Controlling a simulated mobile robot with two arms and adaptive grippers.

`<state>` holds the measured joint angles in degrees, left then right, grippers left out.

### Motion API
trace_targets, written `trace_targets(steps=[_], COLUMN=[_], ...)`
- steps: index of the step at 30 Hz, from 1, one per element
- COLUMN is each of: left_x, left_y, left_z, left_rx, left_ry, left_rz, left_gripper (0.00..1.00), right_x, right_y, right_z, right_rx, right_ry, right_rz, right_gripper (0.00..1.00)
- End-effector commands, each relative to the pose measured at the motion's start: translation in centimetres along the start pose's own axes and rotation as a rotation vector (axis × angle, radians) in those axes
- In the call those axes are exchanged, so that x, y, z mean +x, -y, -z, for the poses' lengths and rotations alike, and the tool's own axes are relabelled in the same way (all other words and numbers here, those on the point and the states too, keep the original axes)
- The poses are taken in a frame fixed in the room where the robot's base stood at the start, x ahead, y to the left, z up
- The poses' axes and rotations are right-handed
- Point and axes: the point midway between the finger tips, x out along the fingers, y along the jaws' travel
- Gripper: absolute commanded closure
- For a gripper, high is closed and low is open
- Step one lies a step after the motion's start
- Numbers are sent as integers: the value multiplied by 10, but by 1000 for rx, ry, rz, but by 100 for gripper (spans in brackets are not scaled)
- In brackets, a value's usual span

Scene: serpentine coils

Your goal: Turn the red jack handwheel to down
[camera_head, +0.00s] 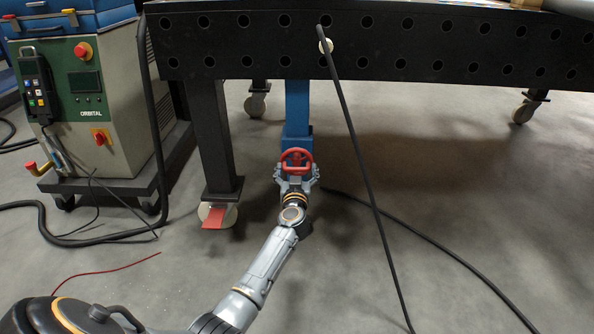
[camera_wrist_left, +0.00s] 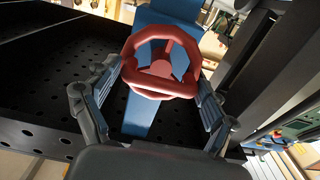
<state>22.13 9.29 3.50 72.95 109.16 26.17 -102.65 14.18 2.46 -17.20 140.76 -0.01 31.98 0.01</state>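The red jack handwheel (camera_head: 296,160) is a ring with spokes on the blue jack column (camera_head: 298,110) under the black table. In the left wrist view the handwheel (camera_wrist_left: 160,65) lies straight ahead, at the far end of the fingers. My left gripper (camera_head: 297,178) is just in front of it, its fingers spread wide. In the left wrist view my left gripper (camera_wrist_left: 160,95) has one finger on each side of the wheel, close to the rim. Whether a pad touches the rim is hard to tell. My right gripper is not in view.
The black perforated table (camera_head: 385,45) spans the top, with a leg (camera_head: 215,140) on a caster left of the wheel. A black cable (camera_head: 365,180) hangs down right of my arm. A green-and-grey welding unit (camera_head: 95,105) stands at left. Cables lie on the floor.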

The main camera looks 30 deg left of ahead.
Motion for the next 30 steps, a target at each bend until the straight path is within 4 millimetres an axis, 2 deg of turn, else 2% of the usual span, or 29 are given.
trace_targets(steps=[1, 3, 11, 17, 20, 30], left_x=[0, 0, 0, -1, -1, -1], left_y=[-1, -1, -2, -3, -4, -4], left_z=[0, 0, 1, 2, 3, 3], left_rx=[0, 0, -15, -88, -154, -459], left_ry=[0, 0, 0, 1, 3, 4], left_rz=[-2, -3, -5, -8, -9, -9], left_gripper=[35, 49, 49, 49, 49, 49], right_x=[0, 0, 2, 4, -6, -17], right_y=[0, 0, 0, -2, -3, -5], right_z=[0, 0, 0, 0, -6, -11], right_rx=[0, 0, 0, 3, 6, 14], right_ry=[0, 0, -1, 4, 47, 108], right_rz=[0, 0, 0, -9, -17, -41], right_gripper=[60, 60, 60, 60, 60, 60])
